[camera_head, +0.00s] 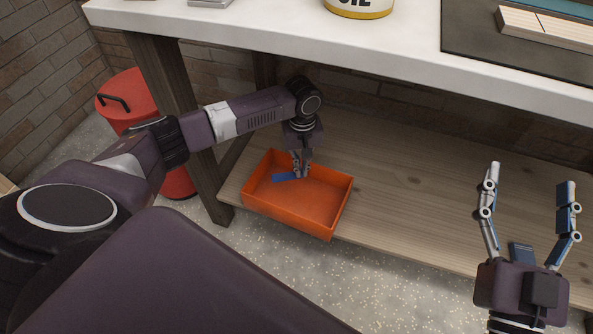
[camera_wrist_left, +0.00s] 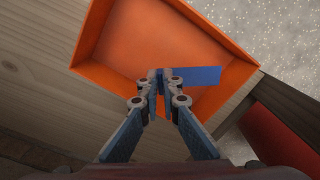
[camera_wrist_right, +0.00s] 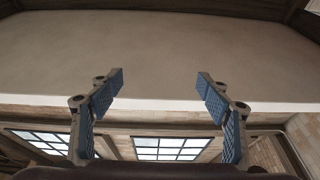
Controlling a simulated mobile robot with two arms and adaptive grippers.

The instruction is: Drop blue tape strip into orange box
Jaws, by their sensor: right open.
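The orange box (camera_head: 287,218) sits on the low wooden shelf, left of the middle in the head view; the left wrist view shows its inside (camera_wrist_left: 145,35). The blue tape strip (camera_head: 285,177) is between the fingertips of my left gripper (camera_head: 300,172) and sticks out to the left in the head view. In the left wrist view the strip (camera_wrist_left: 200,76) extends right from the nearly closed fingers (camera_wrist_left: 164,82), over the box's inside. I cannot tell whether it touches the box. My right gripper (camera_head: 525,185) is open and empty, in front of the shelf; its spread fingers show in the right wrist view (camera_wrist_right: 160,85).
The white tabletop (camera_head: 300,45) runs above the shelf (camera_head: 420,205), with a dark wooden leg (camera_head: 170,95) left of the box. A red can (camera_head: 130,95) stands on the floor behind my left arm. The shelf right of the box is clear.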

